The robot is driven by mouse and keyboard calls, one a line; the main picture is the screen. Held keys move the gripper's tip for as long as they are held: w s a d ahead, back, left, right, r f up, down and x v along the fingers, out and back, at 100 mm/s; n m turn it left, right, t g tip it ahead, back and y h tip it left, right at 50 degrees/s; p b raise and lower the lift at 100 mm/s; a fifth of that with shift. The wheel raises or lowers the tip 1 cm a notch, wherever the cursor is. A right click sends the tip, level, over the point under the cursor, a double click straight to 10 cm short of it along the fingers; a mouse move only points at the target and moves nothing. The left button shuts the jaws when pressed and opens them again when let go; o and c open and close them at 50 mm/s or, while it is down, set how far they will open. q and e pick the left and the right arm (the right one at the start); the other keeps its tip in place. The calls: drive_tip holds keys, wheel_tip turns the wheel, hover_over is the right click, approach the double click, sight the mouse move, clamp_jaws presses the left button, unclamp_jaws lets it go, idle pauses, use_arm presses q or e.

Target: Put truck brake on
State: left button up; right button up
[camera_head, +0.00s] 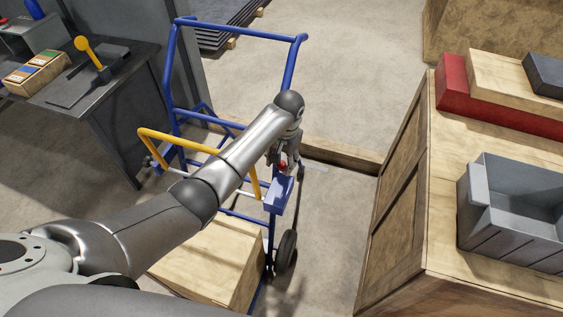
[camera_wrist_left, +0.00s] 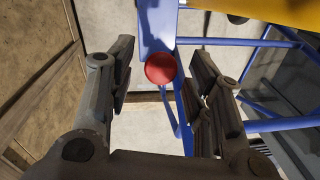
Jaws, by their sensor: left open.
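A blue hand truck (camera_head: 287,62) with a yellow bar (camera_head: 178,141) and a black wheel (camera_head: 285,252) stands in the middle of the head view. A small red knob (camera_head: 282,167), which looks like the brake, sits by a blue bracket (camera_head: 278,195) on the truck's right side. My left gripper (camera_head: 289,160) is at the knob, partly hidden by its own wrist. In the left wrist view, the red knob (camera_wrist_left: 160,68) lies between the two open fingers (camera_wrist_left: 162,82), with a gap on each side. My right gripper does not show.
A wooden crate (camera_head: 395,215) stands close on the right, bearing a grey bin (camera_head: 480,205) and a red block (camera_head: 452,85). A wooden box (camera_head: 215,262) is by the truck's base. A dark table (camera_head: 110,90) stands at left.

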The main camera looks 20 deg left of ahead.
use_arm(q)
wheel_tip(320, 180, down, 2)
drive_tip(key=shift+w+a+f, duration=0.1)
drive_tip(key=shift+f, duration=0.15)
drive_tip(key=shift+c, duration=1.5)
drive_tip(key=c, duration=0.5)
clamp_jaws()
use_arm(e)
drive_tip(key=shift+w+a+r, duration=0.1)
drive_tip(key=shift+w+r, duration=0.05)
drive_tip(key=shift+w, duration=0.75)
